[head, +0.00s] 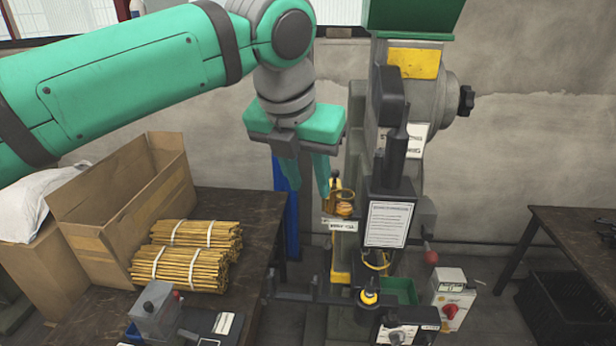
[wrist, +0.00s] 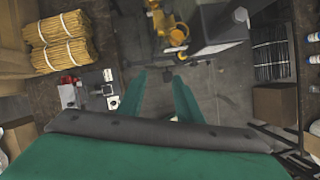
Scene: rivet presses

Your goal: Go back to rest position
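My gripper (head: 308,178) hangs from my green arm in the head view, pointing down just left of the rivet press. Its two green fingers are apart with nothing between them. The wrist view also shows the spread fingers (wrist: 160,95) over bare floor. The rivet press (head: 390,130) is grey with a green top and a yellow plate. An orange-yellow part (head: 342,202) sits at the press, close to the right fingertip in the picture; I cannot tell whether they touch. Yellow-orange press parts also show in the wrist view (wrist: 176,35), beyond the fingers.
A dark table (head: 250,215) on the left holds an open cardboard box (head: 125,200), bundles of brass-coloured rods (head: 185,262) and a small grey control box (head: 157,310). A control box with a red knob (head: 452,308) stands right of the press. Another table (head: 580,225) is at the far right.

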